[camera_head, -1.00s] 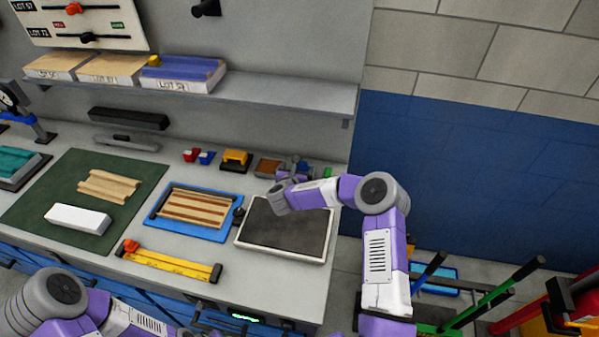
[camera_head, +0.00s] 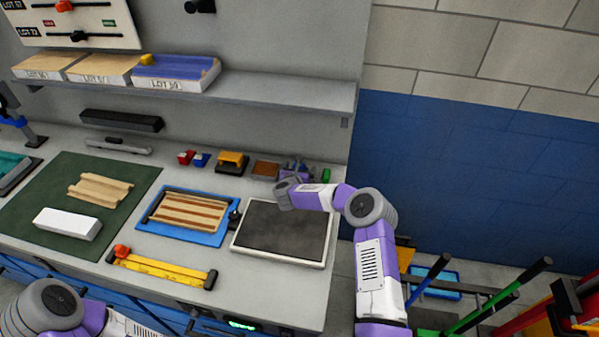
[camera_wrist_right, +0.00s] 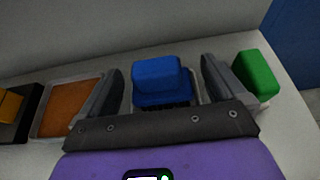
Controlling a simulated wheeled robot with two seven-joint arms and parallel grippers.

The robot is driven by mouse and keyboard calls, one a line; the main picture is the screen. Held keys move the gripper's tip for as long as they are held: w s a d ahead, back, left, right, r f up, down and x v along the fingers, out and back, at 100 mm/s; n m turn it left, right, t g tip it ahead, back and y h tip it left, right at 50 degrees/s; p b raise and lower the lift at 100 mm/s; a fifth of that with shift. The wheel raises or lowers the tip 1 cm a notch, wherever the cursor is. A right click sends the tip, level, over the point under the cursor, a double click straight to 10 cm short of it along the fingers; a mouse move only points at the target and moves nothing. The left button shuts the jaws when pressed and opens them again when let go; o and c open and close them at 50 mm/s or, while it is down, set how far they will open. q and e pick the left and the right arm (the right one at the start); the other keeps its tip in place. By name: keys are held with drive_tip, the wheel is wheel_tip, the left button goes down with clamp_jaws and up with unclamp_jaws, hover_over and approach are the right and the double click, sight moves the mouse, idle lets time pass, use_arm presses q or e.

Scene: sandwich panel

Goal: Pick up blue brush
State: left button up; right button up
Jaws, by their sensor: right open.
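The blue brush (camera_wrist_right: 157,80) stands between the two spread fingers of my right gripper (camera_wrist_right: 163,88) in the right wrist view. Gaps show between the brush and both fingers, so it is not gripped. The lower part of the brush is hidden behind the gripper's dark front edge. In the head view my right gripper (camera_head: 297,168) is small at the back right of the bench, and it mostly hides the brush there. My left arm shows only at the lower left of the head view; its gripper is out of frame.
A green block (camera_wrist_right: 255,73) stands just right of the right finger. A tray with a brown pad (camera_wrist_right: 70,108) lies close to the left finger. A dark-topped plate (camera_head: 285,232) lies under my right forearm. A shelf (camera_head: 290,93) runs above the bench's back.

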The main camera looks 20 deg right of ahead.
drive_tip(key=shift+w+d, duration=0.1)
drive_tip(key=shift+w, duration=0.1)
drive_tip(key=shift+c, duration=0.2)
drive_tip(key=c, duration=1)
wheel_tip(320, 180, up, 10)
drive_tip(key=shift+f+p, duration=0.1)
drive_tip(key=shift+p, duration=0.25)
drive_tip(key=shift+c, duration=0.2)
